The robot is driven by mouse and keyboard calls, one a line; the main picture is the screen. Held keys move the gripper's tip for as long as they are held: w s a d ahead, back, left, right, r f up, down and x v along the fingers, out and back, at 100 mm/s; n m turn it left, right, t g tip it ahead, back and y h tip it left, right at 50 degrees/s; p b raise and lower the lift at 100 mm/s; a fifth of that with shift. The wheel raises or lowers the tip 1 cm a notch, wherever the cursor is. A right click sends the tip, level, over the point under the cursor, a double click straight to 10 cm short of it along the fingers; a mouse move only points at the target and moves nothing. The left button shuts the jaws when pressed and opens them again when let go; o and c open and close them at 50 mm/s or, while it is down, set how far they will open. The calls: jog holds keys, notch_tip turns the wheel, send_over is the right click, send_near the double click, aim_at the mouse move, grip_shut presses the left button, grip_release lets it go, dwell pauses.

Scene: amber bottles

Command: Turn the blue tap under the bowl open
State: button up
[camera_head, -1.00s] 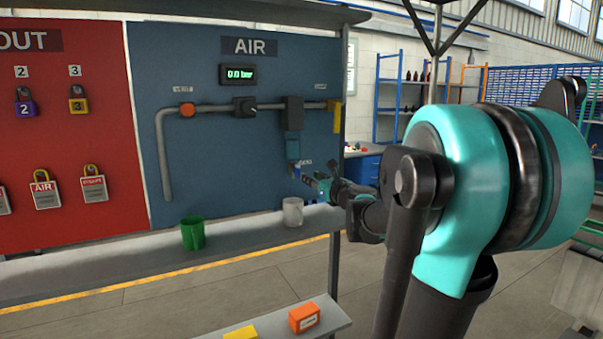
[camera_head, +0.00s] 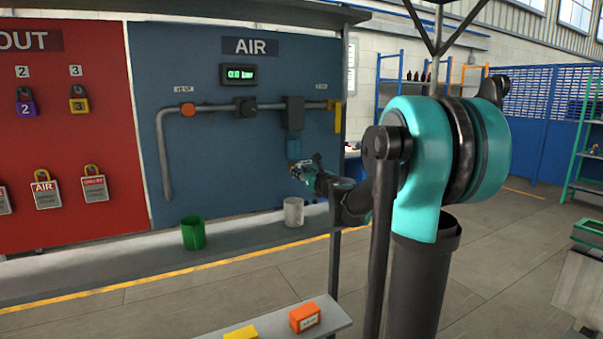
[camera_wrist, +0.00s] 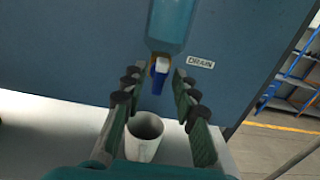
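The blue tap (camera_wrist: 158,78) hangs under a clear blue bowl (camera_wrist: 172,22) in the wrist view, beside a DRAIN label (camera_wrist: 200,62). Its blue lever points downward below a pale, brassy body. In the head view the bowl (camera_head: 294,147) hangs from a dark unit on the AIR panel, and my gripper hides the tap. My gripper (camera_wrist: 160,75) is open, with one finger on each side of the tap. A gap shows on both sides, and I see no contact. In the head view my gripper (camera_head: 298,166) is just below the bowl.
A light grey mug (camera_wrist: 144,137) stands on the shelf below the tap; it also shows in the head view (camera_head: 293,211). A green cup (camera_head: 193,233) stands to its left. Tagged padlocks hang on the red board. A gauge (camera_head: 238,74) is above the pipe.

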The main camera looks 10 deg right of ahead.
grip_shut()
jog(key=shift+n, duration=0.3)
jog(key=n, duration=1.7)
jog(key=shift+s+a+f, duration=0.1)
jog(key=shift+a+f, duration=0.15)
jog(key=shift+n, duration=0.3)
jog(key=shift+o, duration=1)
grip_release()
